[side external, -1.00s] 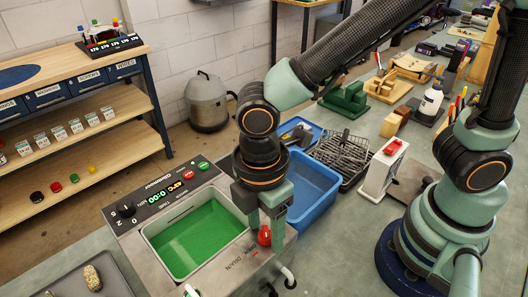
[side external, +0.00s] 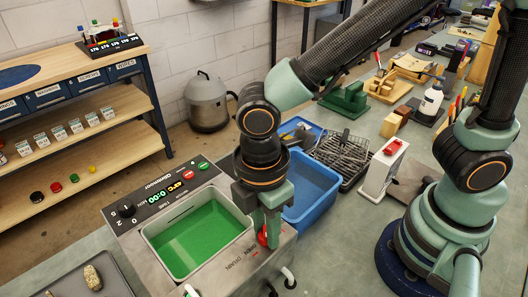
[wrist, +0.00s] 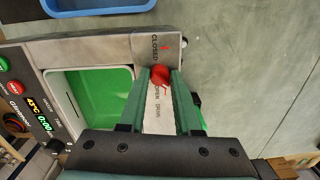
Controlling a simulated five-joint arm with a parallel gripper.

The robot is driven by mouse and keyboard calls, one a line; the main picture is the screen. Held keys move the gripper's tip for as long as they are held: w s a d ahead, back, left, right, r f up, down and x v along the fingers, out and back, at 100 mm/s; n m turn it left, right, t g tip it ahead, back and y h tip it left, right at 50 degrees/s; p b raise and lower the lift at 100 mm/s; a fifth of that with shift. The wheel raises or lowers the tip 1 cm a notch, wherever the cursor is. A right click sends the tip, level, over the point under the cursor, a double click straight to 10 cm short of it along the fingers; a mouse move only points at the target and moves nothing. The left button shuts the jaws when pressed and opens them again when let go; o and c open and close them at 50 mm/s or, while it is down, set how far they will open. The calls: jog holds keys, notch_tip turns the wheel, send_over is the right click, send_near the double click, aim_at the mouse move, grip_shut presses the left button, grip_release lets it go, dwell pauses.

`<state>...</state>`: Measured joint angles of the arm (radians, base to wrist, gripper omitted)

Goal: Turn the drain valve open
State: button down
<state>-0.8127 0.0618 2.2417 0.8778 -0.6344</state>
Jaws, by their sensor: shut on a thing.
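The drain valve is a red knob (side external: 262,239) on the grey top of the tank unit (side external: 150,246), at its right front corner beside the DRAIN lettering. In the wrist view the red knob (wrist: 160,76) sits between the CLOSED and OPEN labels; its exact angle is hard to read. My gripper (side external: 266,234) points down over it. In the wrist view my gripper (wrist: 161,79) has one green finger on each side of the knob and is shut on it. The fingers partly hide the knob in the side view.
The tank holds green liquid (side external: 200,238); its control panel (side external: 165,192) reads 0:00. A blue bin (side external: 318,208) stands close behind the gripper, with a black wire basket (side external: 343,152) beyond it. A white stand with a red top (side external: 384,168) is to the right.

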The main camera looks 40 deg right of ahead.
jog(key=shift+w+r, duration=0.1)
jog(key=shift+w, duration=0.15)
jog(key=m, duration=0.4)
jog(key=shift+m, duration=2.4)
jog(key=c, duration=0.6)
grip_release()
jog(key=shift+s, duration=0.1)
notch_tip(320, 180, up, 12)
jog(key=shift+s+d, duration=0.1)
